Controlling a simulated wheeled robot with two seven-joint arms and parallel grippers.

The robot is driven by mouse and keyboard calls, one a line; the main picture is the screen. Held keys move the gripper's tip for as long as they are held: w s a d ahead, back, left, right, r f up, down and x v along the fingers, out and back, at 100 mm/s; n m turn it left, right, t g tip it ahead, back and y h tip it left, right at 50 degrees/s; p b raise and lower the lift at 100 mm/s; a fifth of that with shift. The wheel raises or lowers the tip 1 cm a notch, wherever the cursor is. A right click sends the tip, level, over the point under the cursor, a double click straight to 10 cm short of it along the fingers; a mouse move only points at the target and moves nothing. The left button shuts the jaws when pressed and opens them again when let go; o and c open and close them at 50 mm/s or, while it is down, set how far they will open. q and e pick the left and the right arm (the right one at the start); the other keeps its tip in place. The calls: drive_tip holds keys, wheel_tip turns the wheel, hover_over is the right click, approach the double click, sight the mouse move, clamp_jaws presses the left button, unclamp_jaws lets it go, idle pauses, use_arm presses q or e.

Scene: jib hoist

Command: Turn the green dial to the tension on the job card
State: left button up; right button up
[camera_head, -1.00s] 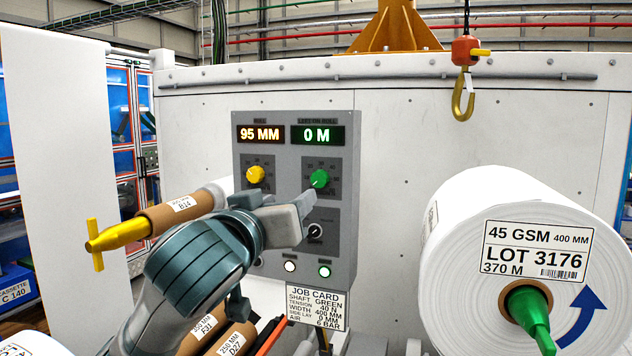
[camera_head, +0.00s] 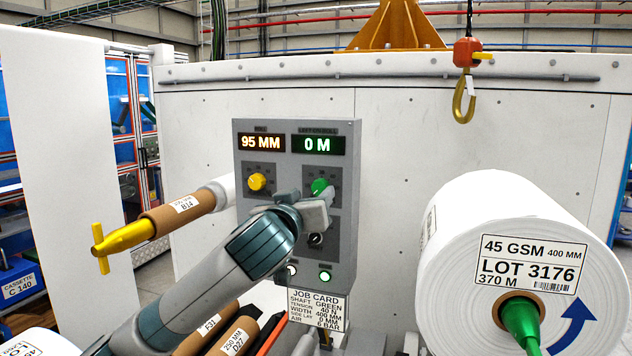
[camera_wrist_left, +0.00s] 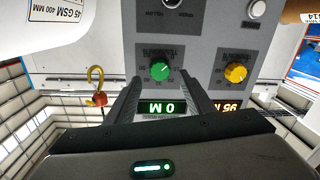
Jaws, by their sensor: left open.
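The green dial (camera_head: 321,187) is on the grey control panel (camera_head: 347,235), below the green "0 M" display. My left gripper (camera_head: 318,208) is in front of the panel and covers the dial's lower part. In the left wrist view, which is upside down, the green dial (camera_wrist_left: 160,71) shows between the tips of my open left gripper (camera_wrist_left: 161,76). I cannot tell whether the fingers touch it. Its pointer mark is small, and the scale numbers are unreadable. The job card (camera_head: 317,307) below the panel lists shaft green and tension 40 N. My right gripper is not in view.
A yellow dial (camera_head: 257,182) sits left of the green one, under the "95 MM" display. A black knob (camera_head: 316,239) is just below my gripper. A white roll (camera_head: 470,215) on a green shaft stands right, and a hook (camera_head: 464,105) hangs above it.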

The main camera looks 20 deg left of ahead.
sight(319, 189)
use_arm(q)
drive_tip(key=shift+w+p, duration=0.75)
drive_tip(key=shift+w, duration=1.3)
drive_tip(key=shift+a, duration=0.1)
drive_tip(key=c, duration=1.1)
